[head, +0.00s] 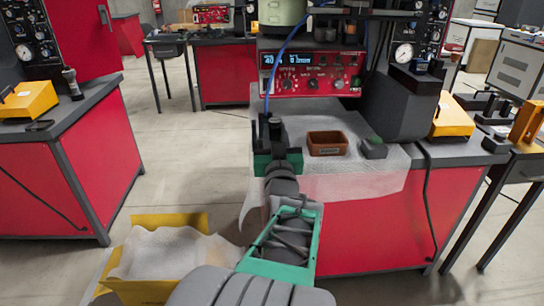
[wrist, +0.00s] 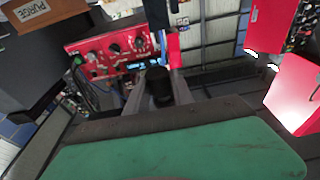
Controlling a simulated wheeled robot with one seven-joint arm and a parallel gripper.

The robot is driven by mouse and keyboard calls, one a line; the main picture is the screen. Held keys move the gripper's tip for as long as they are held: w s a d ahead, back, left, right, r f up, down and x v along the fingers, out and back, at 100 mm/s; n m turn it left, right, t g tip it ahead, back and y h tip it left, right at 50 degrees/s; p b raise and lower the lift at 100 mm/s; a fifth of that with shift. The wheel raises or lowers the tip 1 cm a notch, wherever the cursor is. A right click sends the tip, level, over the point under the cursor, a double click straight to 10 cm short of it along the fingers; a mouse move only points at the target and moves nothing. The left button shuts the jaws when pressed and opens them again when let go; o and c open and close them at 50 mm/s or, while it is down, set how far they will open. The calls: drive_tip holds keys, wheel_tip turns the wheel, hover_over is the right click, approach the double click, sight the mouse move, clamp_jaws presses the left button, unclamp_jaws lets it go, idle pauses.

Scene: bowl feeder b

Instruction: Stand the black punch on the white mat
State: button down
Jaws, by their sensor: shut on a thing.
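My gripper (head: 269,128) is at the left edge of the red workbench in the head view, with its fingers pointing away from me. In the wrist view my gripper (wrist: 159,88) is shut on a dark cylinder, the black punch (wrist: 159,84), seen nearly end-on between the two grey fingers. In the head view the punch is hard to tell apart from the dark fingers. A white mat (head: 350,184) covers part of the bench top to the right of the gripper and hangs over the front edge. I cannot tell the punch's height above the bench.
A brown bin (head: 327,151) labelled PURGE and a dark block (head: 373,149) stand on the mat. A red control unit (head: 312,74) with a blue hose stands behind. A yellow box (head: 150,291) with white lining is low at left. Clear mat lies in front of the bin.

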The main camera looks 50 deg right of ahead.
sight(273, 131)
drive_tip(key=w+d+f, duration=0.2)
drive_tip(key=w+d+f+b, duration=0.1)
drive_tip(key=w+d+f, duration=0.1)
drive_tip(key=f, duration=0.1)
drive_tip(key=w+d+f+b, duration=0.1)
drive_tip(key=w+d+f, duration=0.1)
drive_tip(key=d, duration=0.1)
drive_tip(key=shift+w+f, duration=0.1)
drive_tip(key=shift+f, duration=0.3)
wheel_tip(273, 131, down, 4)
drive_tip(key=b, duration=0.2)
drive_tip(key=shift+w+d+r+b, duration=0.1)
drive_tip(key=shift+d+r+b, duration=0.05)
drive_tip(key=shift+r+b, duration=0.15)
drive_tip(key=shift+r, duration=0.15)
drive_tip(key=shift+f+b, duration=0.65)
drive_tip(key=shift+b, duration=0.1)
drive_tip(key=c, duration=1.1)
unclamp_jaws()
